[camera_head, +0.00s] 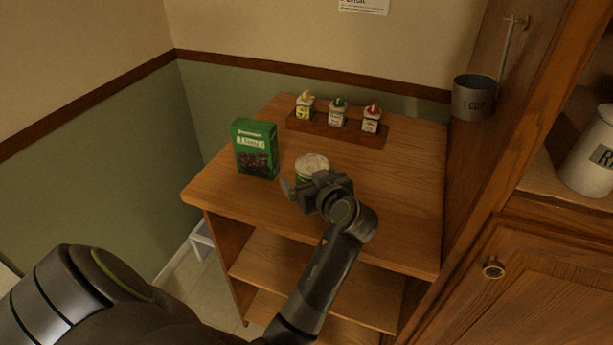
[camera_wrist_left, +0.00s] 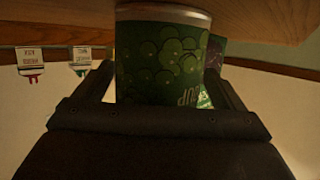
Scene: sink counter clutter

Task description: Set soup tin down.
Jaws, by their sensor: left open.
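The soup tin (camera_head: 312,163) is on the wooden stand's top, with its pale lid showing in the head view. Its green printed side (camera_wrist_left: 165,60) fills the middle of the left wrist view, which is upside down. The tin looks upright, with its base rim at the wood. My left gripper (camera_head: 305,184) is at the near side of the tin. Its jaws are open, with one finger on each side of the tin in the wrist view. The gripper hides the tin's lower front in the head view. My right gripper is not in view.
A green box (camera_head: 255,149) stands left of the tin. Behind it, a wooden rack (camera_head: 318,131) holds several small bottles with coloured caps. A metal cup (camera_head: 473,98) hangs on the cabinet side at right. The stand's top (camera_head: 405,190) is clear right of the tin.

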